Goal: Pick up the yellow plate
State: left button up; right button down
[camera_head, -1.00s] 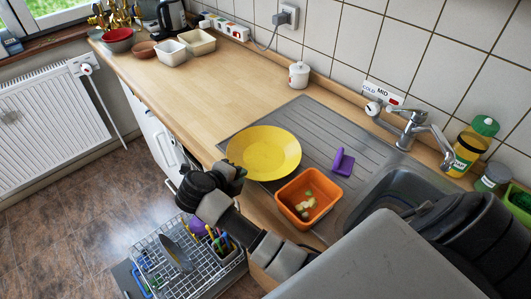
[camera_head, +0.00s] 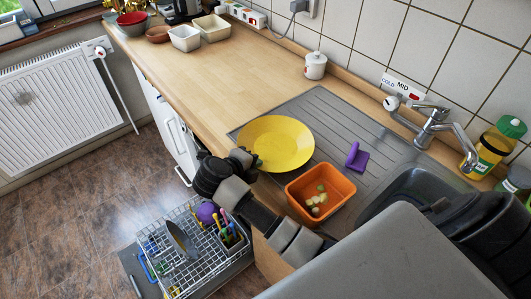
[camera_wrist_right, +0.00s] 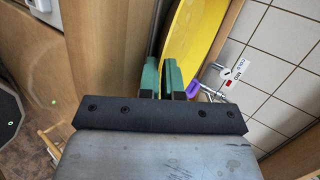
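The yellow plate (camera_head: 276,143) lies on the counter, partly over the left part of the grey draining board. Its near left rim is next to my right gripper (camera_head: 247,158), which is at counter height. In the right wrist view, the plate (camera_wrist_right: 195,40) stands edge-on just beyond the green fingertips of my right gripper (camera_wrist_right: 162,76). A narrow gap shows between the fingers, and the rim lines up with it. I cannot tell whether the rim is between them or touching. My left gripper is not in view.
An orange tub (camera_head: 320,190) with small pale pieces and a purple object (camera_head: 357,157) sit close to the plate. The tap (camera_head: 440,122) is to the right. A pulled-out dish rack (camera_head: 190,250) is below the arm. The counter (camera_head: 220,80) behind the plate is clear.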

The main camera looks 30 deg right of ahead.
notch_tip(320, 180, up, 4)
jog(key=shift+s+r+b, duration=0.1)
jog(key=shift+b, duration=0.4)
jog(key=s+d+r+b, duration=0.1)
jog(key=s+r, duration=0.5)
jog(key=s, duration=0.5)
jog(key=shift+s+r, duration=0.2)
jog(key=shift+r, duration=0.15)
